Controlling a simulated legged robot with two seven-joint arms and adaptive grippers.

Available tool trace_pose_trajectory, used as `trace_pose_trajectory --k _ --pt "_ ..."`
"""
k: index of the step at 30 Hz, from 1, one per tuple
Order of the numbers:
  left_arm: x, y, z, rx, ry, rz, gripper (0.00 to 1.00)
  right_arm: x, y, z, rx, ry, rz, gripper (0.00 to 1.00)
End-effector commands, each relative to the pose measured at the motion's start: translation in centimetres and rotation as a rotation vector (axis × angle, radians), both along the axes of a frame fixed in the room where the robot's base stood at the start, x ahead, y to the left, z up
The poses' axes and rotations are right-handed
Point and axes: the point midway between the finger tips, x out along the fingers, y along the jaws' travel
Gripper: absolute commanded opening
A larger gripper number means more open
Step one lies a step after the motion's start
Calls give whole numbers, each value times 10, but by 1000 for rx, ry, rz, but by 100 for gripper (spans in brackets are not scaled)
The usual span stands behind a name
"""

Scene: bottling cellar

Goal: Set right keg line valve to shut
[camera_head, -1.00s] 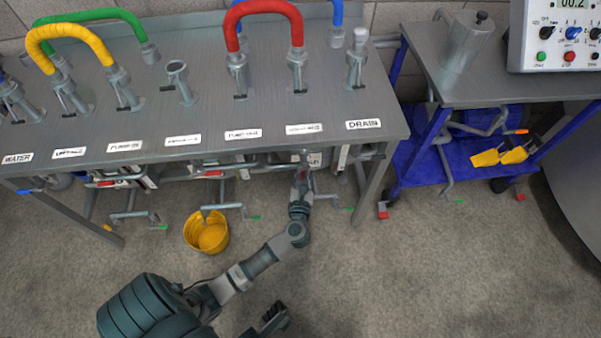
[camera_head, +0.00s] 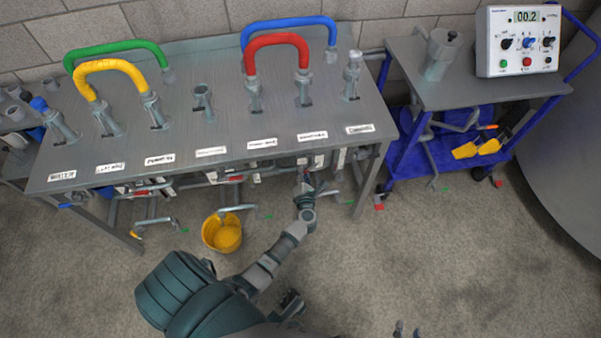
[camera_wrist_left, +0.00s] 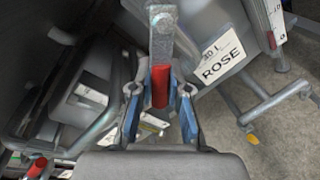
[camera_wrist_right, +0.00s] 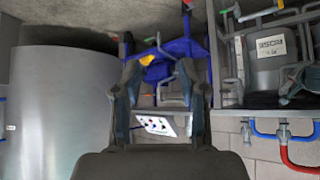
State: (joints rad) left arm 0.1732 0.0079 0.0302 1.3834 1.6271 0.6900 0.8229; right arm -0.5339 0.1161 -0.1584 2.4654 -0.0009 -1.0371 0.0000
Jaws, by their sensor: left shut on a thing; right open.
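My left gripper (camera_head: 305,187) is under the front edge of the bench, below the second label from the right (camera_head: 312,136). In the left wrist view its jaws (camera_wrist_left: 160,108) are shut on the red handle (camera_wrist_left: 160,85) of a valve whose grey metal lever (camera_wrist_left: 163,35) extends upward in the picture. The valve body is mostly hidden, so its exact setting cannot be told. My right gripper (camera_wrist_right: 162,95) is open and empty in the right wrist view. Only its tips (camera_head: 403,330) seem to show at the bottom edge of the head view.
A keg label reading ROSE (camera_wrist_left: 220,55) is close beside the held handle. The bench (camera_head: 235,150) carries pipe stubs and coloured hoses. A yellow bucket (camera_head: 222,233) stands on the floor. A blue cart (camera_head: 400,168) with a control box (camera_head: 520,42) is at right.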

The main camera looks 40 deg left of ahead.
Motion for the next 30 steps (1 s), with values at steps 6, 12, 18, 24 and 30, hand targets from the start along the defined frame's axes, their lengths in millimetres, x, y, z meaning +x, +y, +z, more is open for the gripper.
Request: trace_pose_trajectory --k 6,12,18,24,30 --pt "-1 1 10 79 92 -4 0 -64 -23 -13 -81 339 -19 42" --pt "-3 2 13 141 165 -4 0 -103 -35 -27 -124 540 -30 42" --pt "-5 4 19 211 248 -5 0 -93 -32 -71 -124 546 -25 42" --pt "-6 4 27 307 360 -7 0 -94 -31 -123 -127 560 -20 42" --pt "-7 5 32 401 469 -10 0 -105 -32 -166 -130 572 -15 42"
